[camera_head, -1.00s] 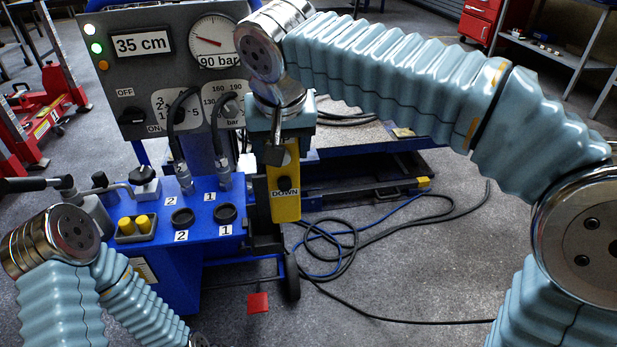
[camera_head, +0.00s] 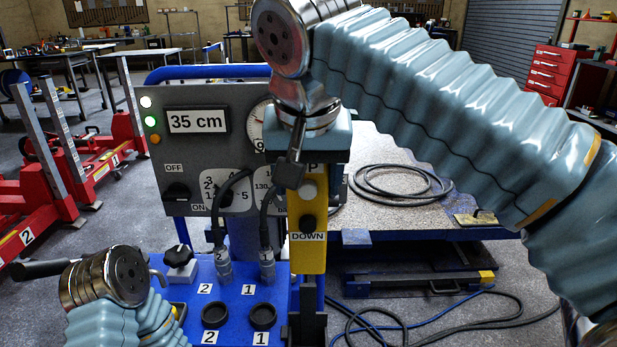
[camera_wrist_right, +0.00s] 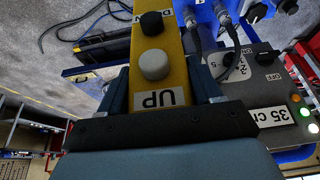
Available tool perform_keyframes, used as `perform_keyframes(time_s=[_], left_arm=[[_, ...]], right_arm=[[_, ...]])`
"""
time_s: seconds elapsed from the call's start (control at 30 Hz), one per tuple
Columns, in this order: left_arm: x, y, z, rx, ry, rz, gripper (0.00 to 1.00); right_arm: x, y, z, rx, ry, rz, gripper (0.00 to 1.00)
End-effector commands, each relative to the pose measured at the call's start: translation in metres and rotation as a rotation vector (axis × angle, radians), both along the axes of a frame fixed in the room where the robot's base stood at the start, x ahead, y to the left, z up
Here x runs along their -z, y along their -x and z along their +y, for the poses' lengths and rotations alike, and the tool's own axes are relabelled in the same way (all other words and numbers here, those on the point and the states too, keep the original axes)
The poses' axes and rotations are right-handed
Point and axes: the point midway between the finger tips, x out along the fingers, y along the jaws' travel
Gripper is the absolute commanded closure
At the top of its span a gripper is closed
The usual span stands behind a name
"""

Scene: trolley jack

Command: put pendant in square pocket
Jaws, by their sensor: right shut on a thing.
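The yellow pendant (camera_head: 308,255) hangs upright, with a white UP button and a black DOWN button. My right gripper (camera_head: 308,170) is shut on its upper part from above. In the right wrist view, the fingers (camera_wrist_right: 157,90) flank the pendant (camera_wrist_right: 158,45) beside its UP label. In the head view, a dark boxy holder (camera_head: 307,328), apparently the square pocket, stands at the right side of the blue console, below the pendant. Its opening is not clear, and the pendant's lower end appears above it. My left gripper is out of view; only its arm shows at lower left.
The blue console (camera_head: 238,300) has two black round rings and cables plugged in on top. A grey panel (camera_head: 240,190) stands behind. A lift platform (camera_head: 400,215) with a coiled cable is at back right. Hoses lie on the floor at lower right.

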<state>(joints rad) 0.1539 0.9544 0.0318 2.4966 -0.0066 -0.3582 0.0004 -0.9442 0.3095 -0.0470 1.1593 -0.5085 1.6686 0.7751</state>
Motion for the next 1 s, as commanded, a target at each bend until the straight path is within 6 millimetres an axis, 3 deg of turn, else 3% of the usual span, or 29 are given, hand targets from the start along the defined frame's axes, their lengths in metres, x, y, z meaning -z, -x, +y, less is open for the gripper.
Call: perform_keyframes(time_s=[0.27,0.73,1.0], left_arm=[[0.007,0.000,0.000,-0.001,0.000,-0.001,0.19],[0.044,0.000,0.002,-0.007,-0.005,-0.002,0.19],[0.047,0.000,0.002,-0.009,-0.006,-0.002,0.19]], right_arm=[[0.008,0.001,0.000,0.001,-0.001,-0.001,1.00],[0.052,0.001,0.000,0.001,-0.001,-0.001,1.00],[0.058,0.001,0.000,0.001,-0.001,-0.002,1.00]])
